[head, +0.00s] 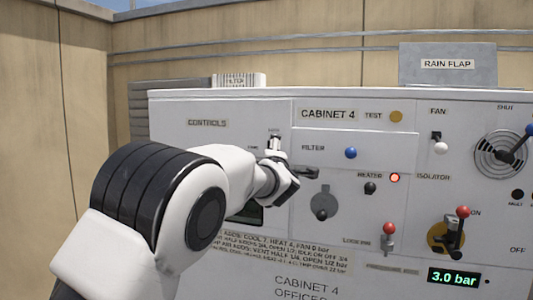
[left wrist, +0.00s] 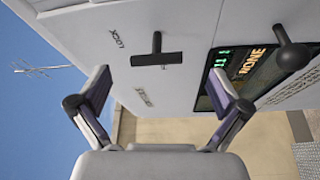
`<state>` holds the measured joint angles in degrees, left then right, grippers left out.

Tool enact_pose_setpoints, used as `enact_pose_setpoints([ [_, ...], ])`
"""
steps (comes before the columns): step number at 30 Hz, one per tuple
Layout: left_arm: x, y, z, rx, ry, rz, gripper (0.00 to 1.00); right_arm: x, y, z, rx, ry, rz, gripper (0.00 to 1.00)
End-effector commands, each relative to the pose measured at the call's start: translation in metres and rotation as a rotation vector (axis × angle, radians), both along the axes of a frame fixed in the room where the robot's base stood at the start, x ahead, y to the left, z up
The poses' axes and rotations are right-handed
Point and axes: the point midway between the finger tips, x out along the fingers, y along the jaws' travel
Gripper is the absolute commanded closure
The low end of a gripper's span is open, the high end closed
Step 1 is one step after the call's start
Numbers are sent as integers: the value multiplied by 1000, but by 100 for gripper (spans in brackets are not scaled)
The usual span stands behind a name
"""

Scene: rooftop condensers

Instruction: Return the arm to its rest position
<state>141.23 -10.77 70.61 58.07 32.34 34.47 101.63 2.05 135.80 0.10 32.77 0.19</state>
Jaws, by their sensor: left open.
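My left arm (head: 205,205) comes in from the lower left in the head view and reaches up to the front of the white cabinet (head: 340,265). My left gripper (head: 290,178) is at the left part of the panel, and its fingertips are hard to make out there. In the left wrist view the gripper (left wrist: 160,92) is open, with its two fingers spread and nothing between them. A black T-shaped handle (left wrist: 157,57) on the panel lies ahead of the gap between the fingers, apart from both. My right gripper is not in view.
Controls stick out of the panel: a blue button (head: 351,153), a red-topped lever (head: 389,235) and an isolator handle (head: 456,235). A dark display (left wrist: 240,68) and a round black knob (left wrist: 292,55) show beside the right finger. A tan wall (head: 60,120) stands at left.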

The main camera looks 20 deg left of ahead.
Motion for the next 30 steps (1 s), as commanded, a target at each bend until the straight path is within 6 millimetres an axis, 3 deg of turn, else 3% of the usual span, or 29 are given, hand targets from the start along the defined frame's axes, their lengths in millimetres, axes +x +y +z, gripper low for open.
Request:
enact_pose_setpoints([
  [3,-24,-8,-1,4,-1,0,0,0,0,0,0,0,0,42],
  [7,-38,-11,-4,1,-1,2,0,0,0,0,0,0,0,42],
  [16,-40,-11,-5,1,1,2,0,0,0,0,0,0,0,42],
  [19,-37,-8,-26,22,36,4,0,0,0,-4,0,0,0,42],
  [20,-36,-6,-39,36,58,4,0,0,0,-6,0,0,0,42],
  [23,-33,5,-106,117,177,-1,0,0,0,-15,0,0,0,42],
  [26,-37,17,-196,230,342,-25,0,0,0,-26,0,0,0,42],
  [30,-61,31,-322,387,581,-95,0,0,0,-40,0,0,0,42],
])
